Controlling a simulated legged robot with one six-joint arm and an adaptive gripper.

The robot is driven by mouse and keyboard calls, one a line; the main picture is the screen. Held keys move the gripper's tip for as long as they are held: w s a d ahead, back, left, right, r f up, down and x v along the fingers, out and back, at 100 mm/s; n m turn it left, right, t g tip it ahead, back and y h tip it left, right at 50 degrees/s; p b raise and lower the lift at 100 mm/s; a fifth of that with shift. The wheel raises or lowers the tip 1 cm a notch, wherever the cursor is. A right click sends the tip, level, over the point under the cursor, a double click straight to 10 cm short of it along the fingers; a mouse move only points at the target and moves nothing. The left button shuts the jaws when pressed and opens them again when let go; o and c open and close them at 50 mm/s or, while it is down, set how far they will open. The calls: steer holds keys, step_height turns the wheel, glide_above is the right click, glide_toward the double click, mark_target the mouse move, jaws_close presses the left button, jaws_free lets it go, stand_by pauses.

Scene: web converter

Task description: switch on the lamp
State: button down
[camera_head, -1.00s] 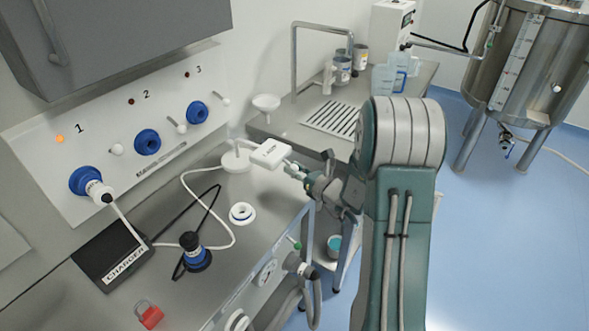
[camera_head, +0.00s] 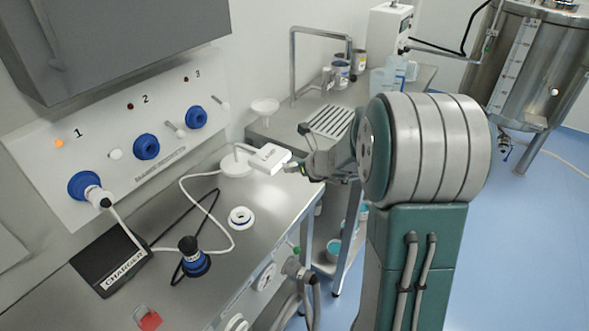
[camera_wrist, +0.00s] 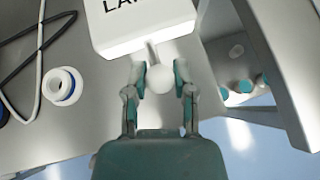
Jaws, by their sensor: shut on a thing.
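The lamp (camera_head: 268,157) has a white box-shaped head above a round white base (camera_head: 237,164) near the bench's far right corner. In the wrist view, the lamp head (camera_wrist: 142,28) shows its lettering, cut off at the top. A white ball-shaped knob (camera_wrist: 160,79) sits on a short stem at the head's near edge. My gripper (camera_head: 291,165) is at the right end of the lamp head. In the wrist view, its two fingers are shut on the knob from both sides. I cannot tell whether the lamp is lit.
A white-and-blue ring (camera_head: 240,217), a blue-and-black plug (camera_head: 192,256), a black charger (camera_head: 112,264) and a red item (camera_head: 148,318) lie on the bench. A white cable runs near the lamp. A wall panel (camera_head: 62,205) with blue sockets is at the left.

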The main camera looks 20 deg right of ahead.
steer(key=shift+w+r+g+h, duration=0.2)
steer(key=shift+r+g+h, duration=0.35)
steer(key=shift+g, duration=0.25)
steer(key=shift+a+g+h, duration=0.1)
steer(key=shift+g+h, duration=0.15)
steer(key=shift+g, duration=0.25)
steer(key=shift+c, duration=2.2)
jaws_free()
steer(key=shift+w, duration=0.1)
steer(key=v, duration=1.2)
steer(key=shift+f, duration=0.1)
